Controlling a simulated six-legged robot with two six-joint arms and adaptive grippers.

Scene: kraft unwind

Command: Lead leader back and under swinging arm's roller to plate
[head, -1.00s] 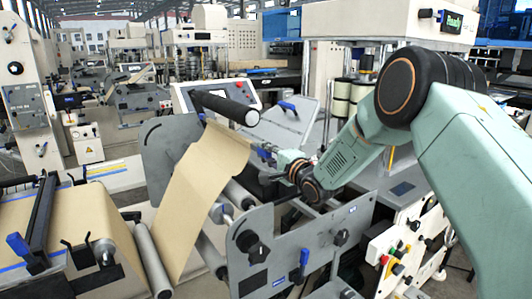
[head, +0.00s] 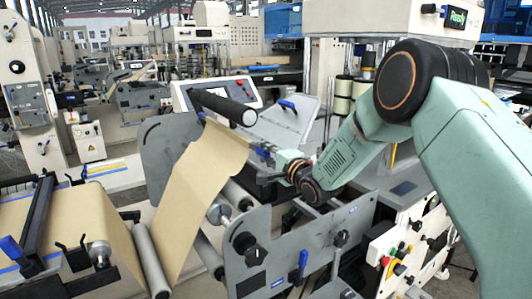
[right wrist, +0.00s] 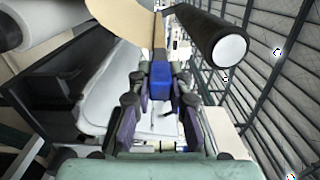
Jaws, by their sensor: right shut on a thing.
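The brown kraft leader (head: 200,180) rises as a sloping sheet from near the guide roller at lower left to just below the swinging arm's black roller (head: 222,106). My right gripper (head: 264,151) is at the sheet's upper right edge, low beside the roller's near end. In the right wrist view its fingers (right wrist: 160,92) are closed on a blue piece (right wrist: 160,78) at the end of a thin strip beside the brown leader (right wrist: 125,15). The black roller (right wrist: 215,38) is close by, to the right there. A sloped grey plate (head: 290,125) lies behind the gripper. My left gripper is out of view.
The grey side frames (head: 300,250) with knobs and blue levers enclose the web path. A metal guide roller (head: 152,262) stands at lower left beside the kraft-covered unwind (head: 75,220). A control screen (head: 222,93) is behind the black roller.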

